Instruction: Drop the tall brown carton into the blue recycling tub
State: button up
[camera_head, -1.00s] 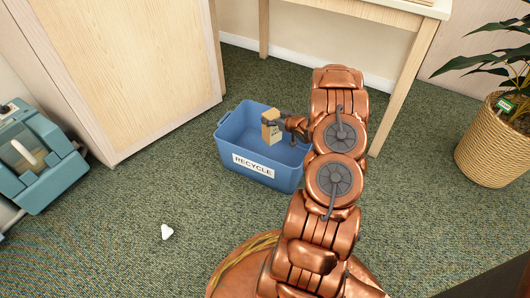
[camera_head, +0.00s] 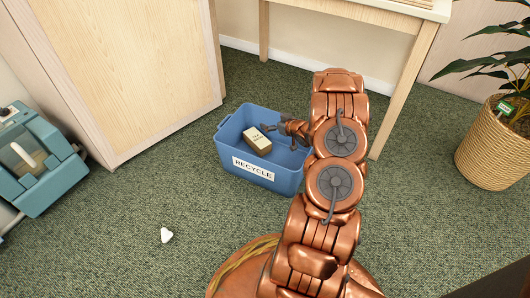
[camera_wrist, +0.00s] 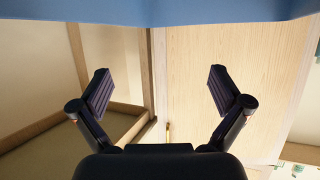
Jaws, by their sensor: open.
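The brown carton (camera_head: 257,140) lies tilted or on its side inside the blue recycling tub (camera_head: 230,161), with a pale printed face turned up. The tub stands on the carpet and bears a white RECYCLE label. My gripper (camera_head: 268,127) is at the tub's right part, just beside the carton, and looks apart from it. In the wrist view my gripper (camera_wrist: 160,88) has its two fingers spread wide with nothing between them. The blue tub's edge (camera_wrist: 160,10) runs along the top of that view. The carton does not show there.
A wooden cabinet (camera_head: 120,70) stands behind and left of the tub. A table leg (camera_head: 405,90) is at the right. A potted plant (camera_head: 490,145) is far right, a teal machine (camera_head: 35,160) far left. A small white object (camera_head: 166,235) lies on open carpet.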

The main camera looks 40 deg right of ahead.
jog(key=d+v, duration=0.1)
jog(key=v, duration=1)
jog(key=shift+s+a, duration=0.4)
jog(key=shift+a, duration=0.1)
jog(key=shift+r, duration=0.2)
